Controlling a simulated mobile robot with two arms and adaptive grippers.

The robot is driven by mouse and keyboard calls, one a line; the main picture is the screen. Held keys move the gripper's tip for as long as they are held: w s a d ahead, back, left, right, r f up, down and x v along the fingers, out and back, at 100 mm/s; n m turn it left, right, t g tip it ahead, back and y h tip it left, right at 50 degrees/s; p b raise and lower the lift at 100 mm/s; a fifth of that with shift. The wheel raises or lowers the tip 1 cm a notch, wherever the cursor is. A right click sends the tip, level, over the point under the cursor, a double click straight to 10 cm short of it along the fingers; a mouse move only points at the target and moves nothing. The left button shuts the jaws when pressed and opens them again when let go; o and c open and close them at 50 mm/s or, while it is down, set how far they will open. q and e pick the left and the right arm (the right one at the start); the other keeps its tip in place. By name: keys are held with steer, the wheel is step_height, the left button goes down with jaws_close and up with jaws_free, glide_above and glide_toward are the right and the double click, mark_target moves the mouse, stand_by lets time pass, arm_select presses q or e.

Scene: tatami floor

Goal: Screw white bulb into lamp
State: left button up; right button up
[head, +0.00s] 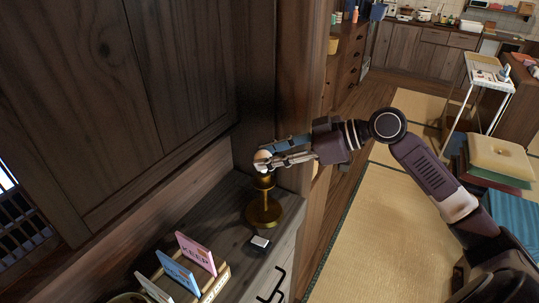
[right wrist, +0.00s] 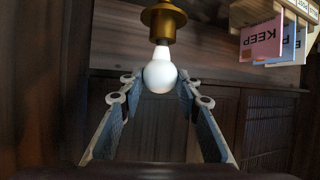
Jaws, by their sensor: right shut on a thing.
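The brass lamp (head: 264,212) stands upright on the wooden cabinet top, with its socket facing up. The white bulb (head: 262,156) is at the top of the lamp, neck down, in line with the socket. My right gripper (head: 268,159) reaches in from the right and is shut on the bulb. In the right wrist view, the round bulb (right wrist: 160,77) sits between the two blue-padded fingers, and its neck meets the brass socket (right wrist: 163,22). I cannot tell how deep the base sits in the socket. My left gripper is out of view.
A wooden rack (head: 215,283) with upright cards, one reading KEEP (head: 196,253), stands nearer on the cabinet top (head: 232,237). Dark wooden panels rise behind the lamp. Tatami floor (head: 360,240) lies open to the right.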

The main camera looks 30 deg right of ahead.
steer(key=shift+f, duration=0.1)
steer(key=o, duration=0.9)
steer(key=v, duration=1.2)
steer(key=shift+c, duration=0.6)
